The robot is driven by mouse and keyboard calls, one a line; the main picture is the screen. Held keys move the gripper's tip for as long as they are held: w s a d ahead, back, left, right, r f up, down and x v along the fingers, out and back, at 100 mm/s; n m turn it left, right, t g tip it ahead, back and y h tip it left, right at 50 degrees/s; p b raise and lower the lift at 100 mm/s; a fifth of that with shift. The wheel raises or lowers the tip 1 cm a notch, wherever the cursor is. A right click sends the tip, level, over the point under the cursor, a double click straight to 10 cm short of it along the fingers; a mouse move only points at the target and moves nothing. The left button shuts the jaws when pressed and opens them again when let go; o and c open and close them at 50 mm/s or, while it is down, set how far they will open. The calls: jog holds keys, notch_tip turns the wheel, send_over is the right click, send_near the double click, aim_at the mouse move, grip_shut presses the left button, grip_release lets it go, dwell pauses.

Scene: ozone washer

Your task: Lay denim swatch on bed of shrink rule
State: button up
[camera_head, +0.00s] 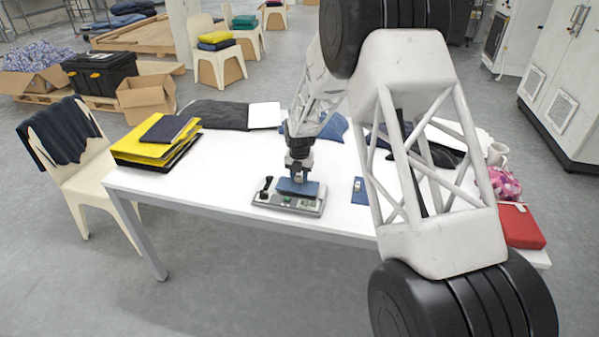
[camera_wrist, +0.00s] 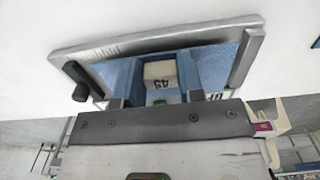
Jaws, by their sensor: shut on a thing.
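The shrink rule (camera_head: 273,202) is a flat grey device on the white table, with a black knob at its left and a green patch at its front. A blue denim swatch (camera_head: 311,188) is over its bed, under my gripper (camera_head: 298,176). In the wrist view the swatch (camera_wrist: 218,66) spreads to both sides within the rule's metal frame (camera_wrist: 150,42). My gripper (camera_wrist: 161,78) is shut on the swatch's pale block marked "45" (camera_wrist: 160,70). The swatch looks flat and roughly in line with the frame. I cannot tell whether it fully touches the bed.
A second blue swatch with a white label (camera_head: 359,189) lies right of the rule. Dark fabric (camera_head: 217,114) and a white sheet (camera_head: 265,116) lie behind.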

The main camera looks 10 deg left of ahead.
jog(key=shift+f, duration=0.6)
jog(key=shift+f, duration=0.1)
jog(key=o, duration=1)
jog(key=shift+r, duration=3.9)
jog(key=shift+d+r, duration=0.1)
